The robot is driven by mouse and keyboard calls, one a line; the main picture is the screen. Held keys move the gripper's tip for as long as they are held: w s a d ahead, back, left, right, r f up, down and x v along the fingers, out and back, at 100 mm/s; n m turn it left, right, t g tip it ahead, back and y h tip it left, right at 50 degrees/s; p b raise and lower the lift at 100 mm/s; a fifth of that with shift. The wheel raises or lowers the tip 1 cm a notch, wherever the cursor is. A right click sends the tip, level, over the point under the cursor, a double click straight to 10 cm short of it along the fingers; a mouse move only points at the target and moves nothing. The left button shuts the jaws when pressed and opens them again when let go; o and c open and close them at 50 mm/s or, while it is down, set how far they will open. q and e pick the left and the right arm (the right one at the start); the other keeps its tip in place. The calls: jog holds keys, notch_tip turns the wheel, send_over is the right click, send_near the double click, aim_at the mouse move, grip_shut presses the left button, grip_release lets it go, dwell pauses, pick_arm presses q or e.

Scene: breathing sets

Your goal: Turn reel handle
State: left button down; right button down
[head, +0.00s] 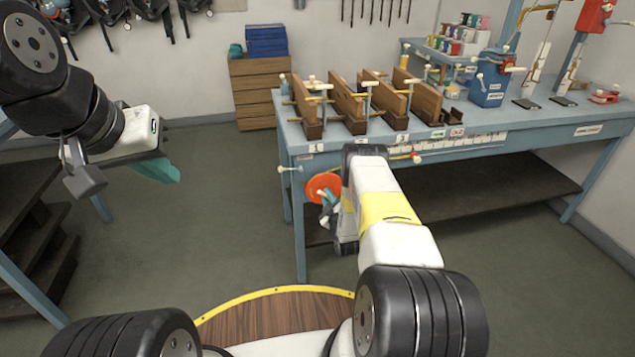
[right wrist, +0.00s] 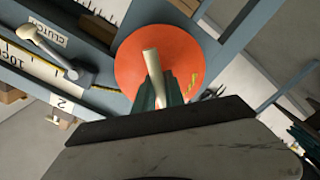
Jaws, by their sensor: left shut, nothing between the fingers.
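The orange reel disc (head: 322,187) is mounted on the front left end of the blue workbench; it also fills the upper middle of the right wrist view (right wrist: 190,60). Its cream handle (right wrist: 151,62) sticks out toward the camera. My right gripper (right wrist: 160,95) has its teal fingers on both sides of the handle, close against it, and appears shut on it. In the head view the right gripper (head: 328,214) is partly hidden by my forearm. My left gripper (head: 168,174) is shut and empty, in the air at the left, far from the reel.
The blue workbench (head: 545,128) carries several wooden clamp-like blocks (head: 345,103) and a blue box (head: 490,78). A lever (right wrist: 50,45) beside a "CLUTCH" label is left of the reel in the wrist view. A wooden drawer unit (head: 255,90) stands behind. The floor between is clear.

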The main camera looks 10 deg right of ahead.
jog(key=shift+a+n, duration=0.1)
jog(key=shift+n, duration=0.9)
jog(key=c, duration=1.5)
grip_release()
jog(key=shift+o, duration=0.2)
jog(key=shift+s, duration=0.1)
jog(key=s, duration=0.7)
jog(key=shift+s+d, duration=0.25)
jog(key=shift+s, duration=0.1)
jog(key=shift+o, duration=0.6)
